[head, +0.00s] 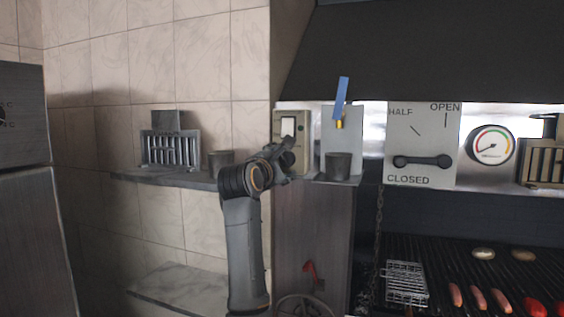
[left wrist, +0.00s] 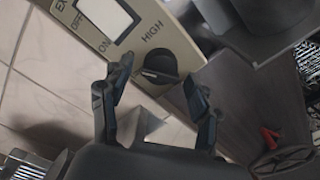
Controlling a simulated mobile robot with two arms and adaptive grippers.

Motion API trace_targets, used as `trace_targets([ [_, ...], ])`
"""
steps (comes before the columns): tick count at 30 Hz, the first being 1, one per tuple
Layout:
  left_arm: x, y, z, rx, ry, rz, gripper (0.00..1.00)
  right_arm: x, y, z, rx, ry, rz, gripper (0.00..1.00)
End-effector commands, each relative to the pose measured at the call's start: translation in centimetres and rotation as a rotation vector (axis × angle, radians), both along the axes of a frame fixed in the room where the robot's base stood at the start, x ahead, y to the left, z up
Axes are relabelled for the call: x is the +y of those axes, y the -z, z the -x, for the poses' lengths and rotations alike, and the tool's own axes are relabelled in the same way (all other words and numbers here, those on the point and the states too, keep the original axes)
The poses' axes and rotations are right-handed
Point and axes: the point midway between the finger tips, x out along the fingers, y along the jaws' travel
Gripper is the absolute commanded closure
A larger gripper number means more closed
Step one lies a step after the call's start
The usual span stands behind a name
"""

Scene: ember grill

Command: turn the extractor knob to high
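The extractor panel (head: 304,127) is a beige box on the wall with a white rocker switch (head: 288,127). In the left wrist view the panel (left wrist: 175,38) shows tilted, with the switch (left wrist: 103,18) marked OFF and ON and the word HIGH. The round black extractor knob (left wrist: 160,65) sits below HIGH, with a pale mark on its left side. My left gripper (left wrist: 157,76) is open, its fingertips on either side of the knob; contact cannot be told. In the head view my left gripper (head: 287,157) covers most of the panel's lower part. My right gripper is not in view.
A stone shelf (head: 125,176) holds a slotted metal holder (head: 170,151) and a dark cup (head: 220,158). Another dark cup (head: 338,166) stands right of the panel. A damper plate (head: 423,130) and a dial gauge (head: 491,145) are above the grill (head: 460,268), which bears food.

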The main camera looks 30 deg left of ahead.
Motion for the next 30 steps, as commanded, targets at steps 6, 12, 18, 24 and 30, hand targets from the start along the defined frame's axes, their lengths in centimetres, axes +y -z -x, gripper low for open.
trace_targets([
  [6,-0.03,-0.02,0.01,0.000,0.000,0.000,0.87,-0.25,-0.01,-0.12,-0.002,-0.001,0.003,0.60],
  [12,-0.05,0.00,0.01,0.001,0.001,-0.004,0.93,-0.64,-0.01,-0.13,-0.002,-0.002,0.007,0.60],
  [18,-0.05,0.01,0.01,0.012,0.001,-0.050,0.93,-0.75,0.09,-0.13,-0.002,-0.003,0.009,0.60],
  [24,-0.05,0.00,0.01,0.040,0.002,-0.165,0.93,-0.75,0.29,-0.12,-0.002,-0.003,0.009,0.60],
  [30,0.01,-0.03,0.02,0.082,0.001,-0.337,0.93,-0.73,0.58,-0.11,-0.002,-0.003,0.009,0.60],
])
